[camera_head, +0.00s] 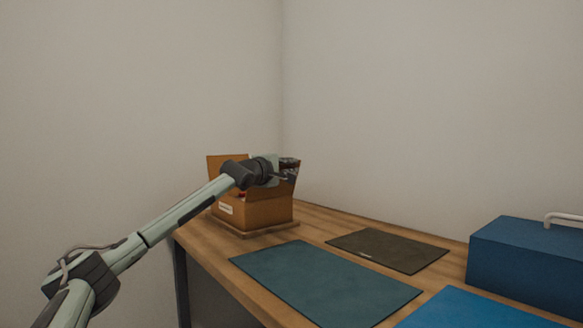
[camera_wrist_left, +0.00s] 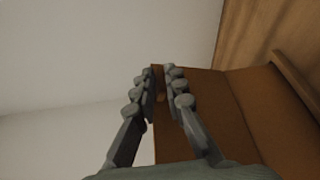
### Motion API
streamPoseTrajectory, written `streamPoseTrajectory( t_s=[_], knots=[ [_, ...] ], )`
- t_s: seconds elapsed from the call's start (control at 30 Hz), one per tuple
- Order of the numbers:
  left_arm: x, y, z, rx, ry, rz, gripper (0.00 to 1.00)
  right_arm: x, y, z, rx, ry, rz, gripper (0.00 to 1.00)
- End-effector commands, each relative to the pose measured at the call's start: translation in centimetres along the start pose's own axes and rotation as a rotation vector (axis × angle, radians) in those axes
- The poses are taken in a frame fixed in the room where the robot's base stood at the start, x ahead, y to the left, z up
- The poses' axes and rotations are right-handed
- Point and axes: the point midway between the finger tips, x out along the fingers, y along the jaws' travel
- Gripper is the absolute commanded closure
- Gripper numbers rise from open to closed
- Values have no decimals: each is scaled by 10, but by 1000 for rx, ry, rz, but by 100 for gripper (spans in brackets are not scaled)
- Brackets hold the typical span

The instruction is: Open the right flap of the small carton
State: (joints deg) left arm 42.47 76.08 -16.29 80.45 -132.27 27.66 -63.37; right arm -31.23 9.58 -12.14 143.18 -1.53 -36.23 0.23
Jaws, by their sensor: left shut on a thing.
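The small carton (camera_head: 262,213) stands at the far end of the wooden bench, on a thin board. Its left flap (camera_head: 224,166) stands up, and something red shows inside. My left arm reaches in from the left across the carton's top. The left gripper (camera_head: 284,178) is at the carton's upper right, by the raised right flap (camera_head: 292,185). In the left wrist view the gripper's fingers (camera_wrist_left: 159,78) are closed on the edge of a brown cardboard panel (camera_wrist_left: 195,108), seemingly the right flap. The arm hides part of the carton's opening. My right gripper is out of view.
A dark green mat (camera_head: 325,283), a brown mat (camera_head: 387,250) and a blue mat (camera_head: 478,311) lie on the bench (camera_head: 315,222). A blue box (camera_head: 525,258) with a pale handle stands at the right. Walls rise behind the carton.

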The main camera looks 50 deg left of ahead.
Motion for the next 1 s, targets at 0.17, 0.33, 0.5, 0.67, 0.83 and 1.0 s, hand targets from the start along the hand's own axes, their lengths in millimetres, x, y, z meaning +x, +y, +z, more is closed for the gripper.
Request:
streamPoseTrajectory(
  t_s=[0.17,0.33,0.5,0.67,0.83,1.0],
  knots=[
    [2,-10,-1,-5,3,-18,100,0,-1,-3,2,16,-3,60],
    [2,-11,-2,-4,4,-20,100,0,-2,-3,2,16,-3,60],
    [2,-12,-2,-4,5,-22,84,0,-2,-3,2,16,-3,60],
    [2,-10,-2,-3,5,-19,72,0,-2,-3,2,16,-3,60],
    [2,-8,-2,-2,4,-15,72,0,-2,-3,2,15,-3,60],
    [1,-7,-1,-1,3,-12,72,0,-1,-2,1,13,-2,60]
  ],
)
